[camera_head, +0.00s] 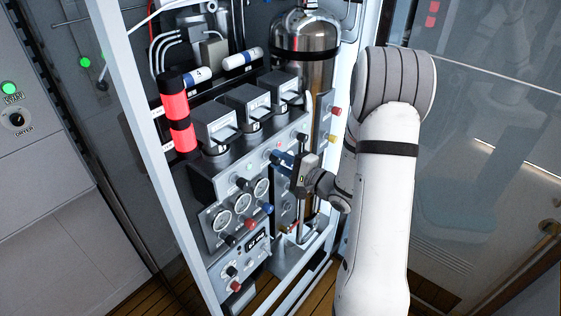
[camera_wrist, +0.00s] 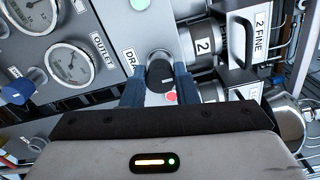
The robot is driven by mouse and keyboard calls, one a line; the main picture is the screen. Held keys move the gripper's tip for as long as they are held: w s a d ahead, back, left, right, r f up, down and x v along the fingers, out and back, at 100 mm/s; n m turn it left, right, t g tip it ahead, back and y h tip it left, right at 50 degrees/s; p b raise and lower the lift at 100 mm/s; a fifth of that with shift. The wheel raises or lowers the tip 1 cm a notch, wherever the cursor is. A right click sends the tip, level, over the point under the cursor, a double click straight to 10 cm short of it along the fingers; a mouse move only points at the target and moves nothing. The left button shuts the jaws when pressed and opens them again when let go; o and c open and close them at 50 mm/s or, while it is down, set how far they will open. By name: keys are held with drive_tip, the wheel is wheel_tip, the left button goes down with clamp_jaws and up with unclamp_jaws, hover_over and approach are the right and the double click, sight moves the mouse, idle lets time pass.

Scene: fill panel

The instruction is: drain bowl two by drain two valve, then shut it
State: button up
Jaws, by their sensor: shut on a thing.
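My gripper (camera_wrist: 158,84) is shut on a dark round knob (camera_wrist: 161,71) on the grey panel, with one blue finger on each side of it. A partly covered label beside the knob reads "DRA", so its number is hidden. A dark cylinder marked "2" (camera_wrist: 203,46) stands right of the knob, near a "2 FINE" label (camera_wrist: 261,34). In the head view my gripper (camera_head: 283,160) is at the panel front, below the row of filter units (camera_head: 249,108). The knob is hidden there. I cannot see any liquid level in the bowl.
Round gauges (camera_wrist: 72,63) and a blue knob (camera_wrist: 18,86) lie left of the gripper. A red light (camera_wrist: 171,96) is close by the fingers. A steel tank (camera_head: 303,50) stands behind. The white cabinet frame (camera_head: 158,160) and glass door (camera_head: 480,130) flank the panel.

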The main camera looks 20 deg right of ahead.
idle(0.3)
drive_tip(key=o, duration=1)
drive_tip(key=shift+d, duration=0.1)
drive_tip(key=shift+s+d, duration=0.25)
drive_tip(key=shift+s, duration=0.05)
drive_tip(key=b+v, duration=0.2)
drive_tip(key=v, duration=0.5)
